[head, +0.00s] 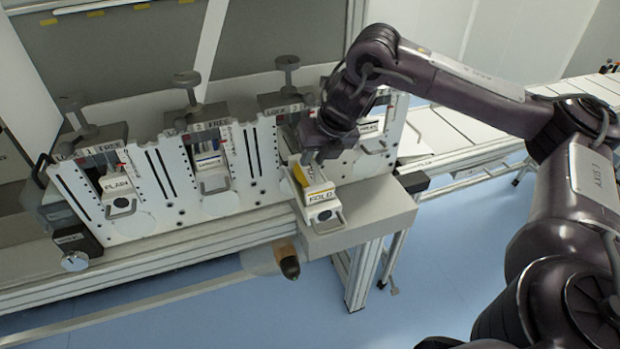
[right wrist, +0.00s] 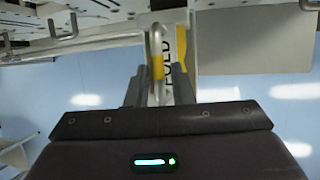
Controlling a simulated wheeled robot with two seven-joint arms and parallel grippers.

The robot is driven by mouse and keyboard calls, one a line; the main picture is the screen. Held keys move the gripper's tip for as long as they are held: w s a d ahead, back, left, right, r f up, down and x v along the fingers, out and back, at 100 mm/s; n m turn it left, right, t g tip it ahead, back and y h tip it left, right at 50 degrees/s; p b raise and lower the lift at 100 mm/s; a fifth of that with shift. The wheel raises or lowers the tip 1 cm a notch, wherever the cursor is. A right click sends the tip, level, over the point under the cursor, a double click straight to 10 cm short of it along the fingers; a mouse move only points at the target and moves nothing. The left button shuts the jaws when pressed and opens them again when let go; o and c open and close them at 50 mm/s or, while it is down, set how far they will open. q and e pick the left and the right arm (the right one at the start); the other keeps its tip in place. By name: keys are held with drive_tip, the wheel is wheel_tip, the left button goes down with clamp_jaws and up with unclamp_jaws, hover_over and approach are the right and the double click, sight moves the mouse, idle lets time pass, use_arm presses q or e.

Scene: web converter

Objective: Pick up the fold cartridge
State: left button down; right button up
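The fold cartridge (head: 320,196), a white block with a "FOLD" label and a yellow side, stands tilted at the front of its slot, over a grey ledge. My right gripper (head: 315,156) is above and behind its label in the head view. In the right wrist view, the two dark fingers of my right gripper (right wrist: 158,92) stand apart on either side of a pale loop handle (right wrist: 155,50). The cartridge's yellow and white face (right wrist: 178,68) shows just beyond them. Firm contact with the handle cannot be seen. My left gripper is out of view.
The white slotted panel (head: 145,185) holds a plain cartridge (head: 118,190) and another cartridge (head: 211,172) to the left. Lock knobs (head: 187,80) rise behind it. The grey ledge (head: 372,208) is bare to the right.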

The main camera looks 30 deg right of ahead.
drive_tip(key=shift+x, duration=0.8)
drive_tip(key=shift+c, duration=0.4)
drive_tip(key=shift+r, duration=0.1)
clamp_jaws()
drive_tip(key=shift+w+r, duration=0.1)
